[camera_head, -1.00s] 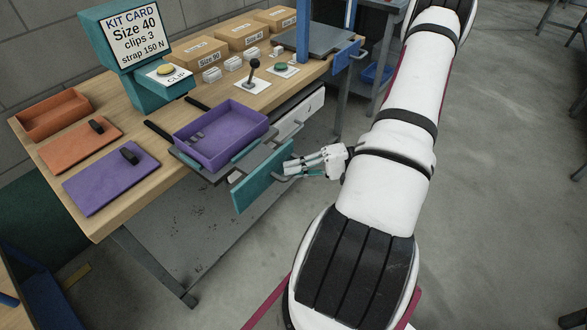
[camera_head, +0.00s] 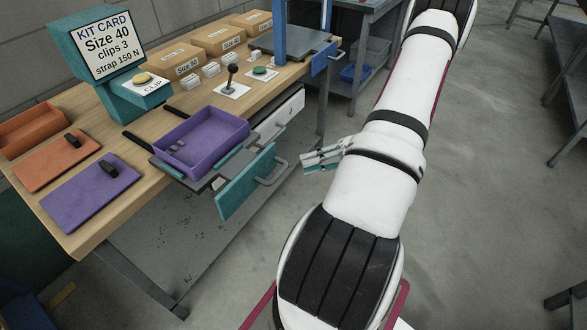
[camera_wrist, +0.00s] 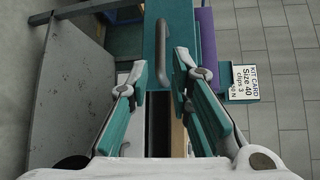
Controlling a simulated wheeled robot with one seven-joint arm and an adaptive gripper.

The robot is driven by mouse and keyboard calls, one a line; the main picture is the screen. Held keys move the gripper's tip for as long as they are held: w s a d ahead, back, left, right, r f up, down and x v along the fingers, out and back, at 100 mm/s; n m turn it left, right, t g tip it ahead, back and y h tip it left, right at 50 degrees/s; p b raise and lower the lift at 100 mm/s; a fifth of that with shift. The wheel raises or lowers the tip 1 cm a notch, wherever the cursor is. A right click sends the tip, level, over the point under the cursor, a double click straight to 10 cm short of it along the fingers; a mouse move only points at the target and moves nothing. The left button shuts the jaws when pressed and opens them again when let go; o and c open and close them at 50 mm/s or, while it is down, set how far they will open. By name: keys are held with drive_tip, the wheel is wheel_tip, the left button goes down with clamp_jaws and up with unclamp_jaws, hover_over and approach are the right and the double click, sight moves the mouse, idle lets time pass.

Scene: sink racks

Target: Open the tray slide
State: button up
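The teal front panel (camera_head: 246,182) of the tray slide stands out from the bench's front edge, with a grey bar handle (camera_head: 272,168) on it. A purple tray (camera_head: 203,140) sits behind the panel, over the bench edge. My gripper (camera_head: 306,163) is to the right of the handle in the head view, apart from it. In the wrist view, the two teal-padded fingers of my gripper (camera_wrist: 160,68) are spread with nothing held between them. The handle (camera_wrist: 177,62) lies ahead of them, near the right finger in the picture.
A white drawer front (camera_head: 280,117) is beside the slide. The wooden bench holds a kit-card stand (camera_head: 107,47), a lever (camera_head: 232,78), cardboard boxes (camera_head: 222,38), an orange mat (camera_head: 50,165) and a purple mat (camera_head: 82,192).

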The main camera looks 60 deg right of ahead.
drive_tip(key=shift+v, duration=1.45)
drive_tip(key=w+a+r+n+g+h+p, duration=0.25)
drive_tip(key=a+r+g, duration=0.35)
drive_tip(key=r, duration=0.4)
drive_tip(key=w+a+r+n+g+h+p, duration=0.1)
drive_tip(key=w+a+r+n+g+p, duration=0.2)
drive_tip(key=a+r, duration=0.6)
drive_tip(key=s+a+r+n+t+h+p, duration=0.1)
drive_tip(key=s+a+r+h, duration=0.3)
drive_tip(key=a+r, duration=0.4)
drive_tip(key=s+a+r+n+t+h+p, duration=0.1)
drive_tip(key=s+a+r+n+h+p, duration=0.2)
drive_tip(key=s+a+r, duration=0.3)
drive_tip(key=shift+a+r+n+h+p, duration=0.35)
drive_tip(key=shift+a+r+h, duration=0.6)
drive_tip(key=shift+r, duration=1.2)
drive_tip(key=shift+a, duration=0.15)
